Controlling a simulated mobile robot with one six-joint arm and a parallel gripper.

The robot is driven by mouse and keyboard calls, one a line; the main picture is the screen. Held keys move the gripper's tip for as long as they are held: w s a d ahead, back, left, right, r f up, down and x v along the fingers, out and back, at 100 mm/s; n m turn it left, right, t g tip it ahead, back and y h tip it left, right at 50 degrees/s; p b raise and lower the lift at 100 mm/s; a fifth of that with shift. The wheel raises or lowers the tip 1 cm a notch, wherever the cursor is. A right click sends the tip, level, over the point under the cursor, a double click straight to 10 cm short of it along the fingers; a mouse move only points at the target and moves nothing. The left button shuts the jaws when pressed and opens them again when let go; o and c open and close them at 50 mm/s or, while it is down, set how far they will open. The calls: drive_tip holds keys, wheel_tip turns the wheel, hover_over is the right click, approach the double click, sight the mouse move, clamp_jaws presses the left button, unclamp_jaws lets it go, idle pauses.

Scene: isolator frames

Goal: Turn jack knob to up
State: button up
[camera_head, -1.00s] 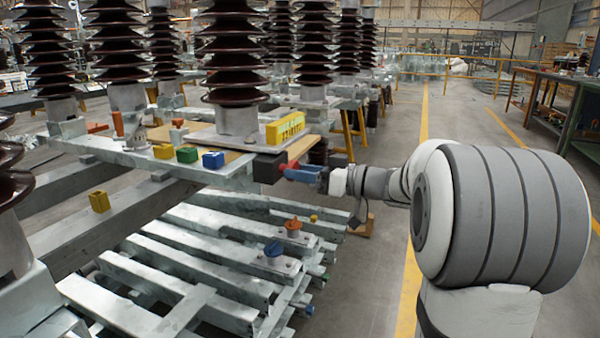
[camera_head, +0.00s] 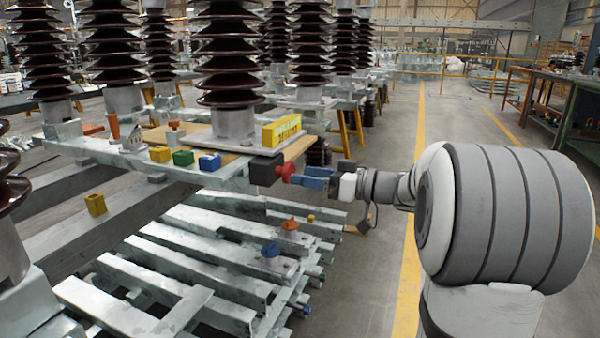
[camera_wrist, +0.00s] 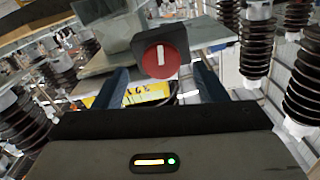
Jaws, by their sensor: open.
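The jack knob is a round red knob with a white line, on a dark square box (camera_head: 263,168). In the head view the knob (camera_head: 287,173) faces right, at the box's right side. In the wrist view the knob (camera_wrist: 152,62) is at the upper middle, and its white line (camera_wrist: 160,55) stands nearly vertical in the picture. My gripper (camera_head: 308,180) is just right of the knob, with a small gap. Its blue fingers are apart and empty in the wrist view (camera_wrist: 160,84), one on each side below the knob.
A yellow lettered block (camera_head: 282,130) stands above the box on the metal bench. Metal beams (camera_head: 200,240) lie below. The floor to the right is open.

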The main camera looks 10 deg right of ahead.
drive_tip(key=p+v, duration=0.1)
drive_tip(key=v, duration=0.4)
drive_tip(key=shift+d, duration=0.1)
drive_tip(key=shift+s, duration=0.1)
drive_tip(key=s+a+r+m+g+h+p, duration=0.2)
drive_tip(key=s+a+r+g+h+p, duration=0.15)
drive_tip(key=s+a+p, duration=0.4)
drive_tip(key=s+a+r+m+g+h+p, duration=0.2)
drive_tip(key=s+a+r+g+p, duration=0.2)
drive_tip(key=p, duration=0.7)
drive_tip(key=s+d+r+m+h+p, duration=0.2)
drive_tip(key=s+r+h+p, duration=0.2)
drive_tip(key=p, duration=0.6)
drive_tip(key=s+d+r+m+h+p, duration=0.1)
drive_tip(key=s+r+m+h+p, duration=0.1)
drive_tip(key=s+r+h+p, duration=0.3)
wheel_tip(320, 180, up, 4)
drive_tip(key=s+p, duration=0.2)
drive_tip(key=p, duration=0.3)
drive_tip(key=shift+s+d+m, duration=0.35)
drive_tip(key=shift+d+m, duration=0.05)
